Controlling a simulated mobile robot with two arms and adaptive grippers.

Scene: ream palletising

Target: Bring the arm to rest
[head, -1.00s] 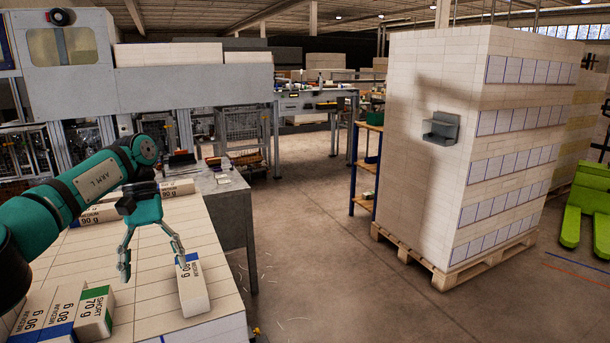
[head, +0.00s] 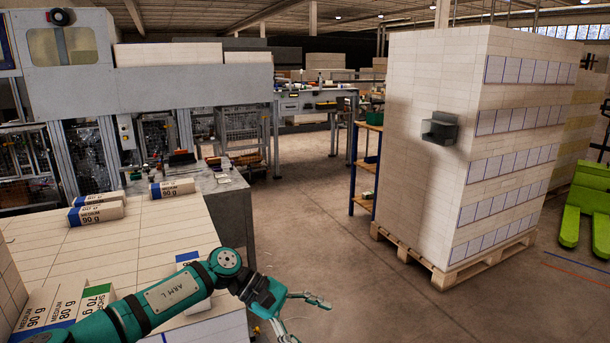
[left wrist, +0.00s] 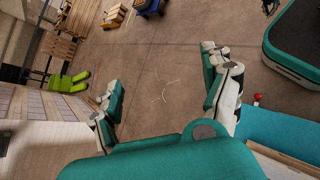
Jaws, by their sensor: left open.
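My left arm comes in from the lower left in the head view, reaching across the front right corner of the ream stack (head: 150,240). My left gripper (head: 308,318) is beyond the stack's right edge, over the floor. In the left wrist view the left gripper (left wrist: 165,95) is open, with bare floor between its fingers and nothing held. My right gripper is in neither view.
Several loose reams lie on the stack, including a 90 g one (head: 97,214) at the back and a 70 g one (head: 98,295) at the front left. A tall ream pallet (head: 430,180) stands right. A green pallet truck (head: 583,215) is at far right. Floor between is clear.

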